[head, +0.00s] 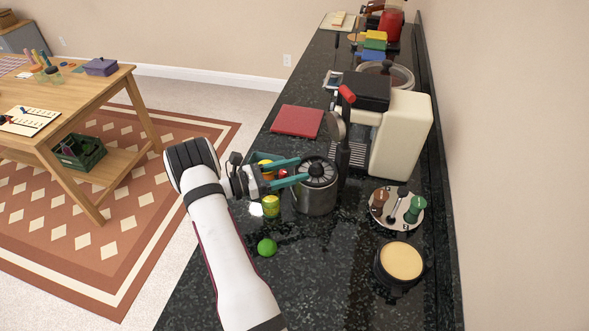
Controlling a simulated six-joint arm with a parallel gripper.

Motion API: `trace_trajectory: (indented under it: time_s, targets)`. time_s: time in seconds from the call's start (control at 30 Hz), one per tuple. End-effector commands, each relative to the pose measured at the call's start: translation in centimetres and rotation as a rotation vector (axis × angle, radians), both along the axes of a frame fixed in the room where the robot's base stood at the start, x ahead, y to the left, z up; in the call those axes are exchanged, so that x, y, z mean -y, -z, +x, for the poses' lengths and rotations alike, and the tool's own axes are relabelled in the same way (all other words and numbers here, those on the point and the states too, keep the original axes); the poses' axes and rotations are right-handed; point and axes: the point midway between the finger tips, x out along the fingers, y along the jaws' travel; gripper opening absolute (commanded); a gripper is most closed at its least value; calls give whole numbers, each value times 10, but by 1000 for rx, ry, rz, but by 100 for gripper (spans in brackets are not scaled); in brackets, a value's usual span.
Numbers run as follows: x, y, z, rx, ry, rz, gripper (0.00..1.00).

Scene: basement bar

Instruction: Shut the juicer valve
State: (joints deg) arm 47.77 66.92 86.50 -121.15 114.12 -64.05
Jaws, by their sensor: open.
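The juicer (315,199) looks like the round steel pot with a dark ribbed top, upright on the black counter. My gripper (303,169) is open, its two teal fingers pointing right at the juicer's upper left side. A small red part (283,172) shows between the fingers, beside the juicer; it may be the valve, but I cannot tell its position. I cannot tell whether the fingers touch the juicer.
A green lime (267,247) lies in front on the counter (325,285). A cream machine (402,135) with a red-tipped lever (347,93) stands behind right. A round tray (383,217) and a pan-like item (400,262) are at right. A red board (297,121) lies behind.

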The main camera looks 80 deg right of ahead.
Motion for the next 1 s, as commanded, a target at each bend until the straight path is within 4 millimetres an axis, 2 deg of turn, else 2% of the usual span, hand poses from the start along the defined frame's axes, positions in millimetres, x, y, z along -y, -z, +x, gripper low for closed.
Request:
trace_trajectory:
  time_s: [0.27,0.37,0.6,1.0]
  targets:
    - [2,0,-2,0,0,0,57]
    - [2,0,-2,0,0,0,42]
    - [2,0,-2,0,0,0,0]
    - [2,0,-2,-1,-30,1,0]
